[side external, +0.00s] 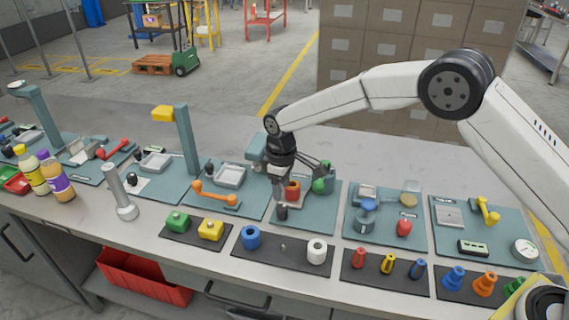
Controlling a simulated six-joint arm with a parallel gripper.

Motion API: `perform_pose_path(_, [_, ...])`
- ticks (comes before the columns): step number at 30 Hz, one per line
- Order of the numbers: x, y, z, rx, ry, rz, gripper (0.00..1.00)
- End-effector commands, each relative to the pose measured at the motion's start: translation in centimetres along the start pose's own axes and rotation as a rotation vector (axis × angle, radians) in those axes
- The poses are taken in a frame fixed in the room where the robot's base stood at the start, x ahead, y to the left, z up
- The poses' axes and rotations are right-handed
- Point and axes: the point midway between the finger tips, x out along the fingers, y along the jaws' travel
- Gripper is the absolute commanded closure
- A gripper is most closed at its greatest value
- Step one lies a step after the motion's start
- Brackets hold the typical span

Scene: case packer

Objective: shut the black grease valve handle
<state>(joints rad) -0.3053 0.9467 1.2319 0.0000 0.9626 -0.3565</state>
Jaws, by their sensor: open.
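My gripper (296,187) is in the middle of the side external view, pointing down over a teal board, with its fingers apart. An orange-red cylinder (292,190) stands on a pale base between or just behind the fingers. A small black upright piece (281,212) stands at the front left of that base, right below the nearer finger. It may be the black grease valve handle, but the fingers hide part of this station and I cannot tell its position. I cannot tell whether the finger touches it. A green rounded part (319,186) is just to the right.
An orange lever (215,195) lies on the board to the left, by a teal post (187,140). A blue-capped jar (366,212) and red knob (404,227) are to the right.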

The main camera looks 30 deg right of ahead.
Motion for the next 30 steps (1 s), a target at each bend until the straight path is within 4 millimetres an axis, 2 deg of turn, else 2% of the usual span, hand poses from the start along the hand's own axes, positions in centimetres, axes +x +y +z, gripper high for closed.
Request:
perform_pose_path(6, [0.0, 0.0, 0.0, 0.123, -0.001, 0.000, 0.39])
perform_pose_path(17, [0.7, 0.0, 0.0, 0.130, -0.002, 0.000, 0.39])
perform_pose_path(30, [5.6, 0.0, 0.1, 0.129, -0.001, 0.000, 0.39])
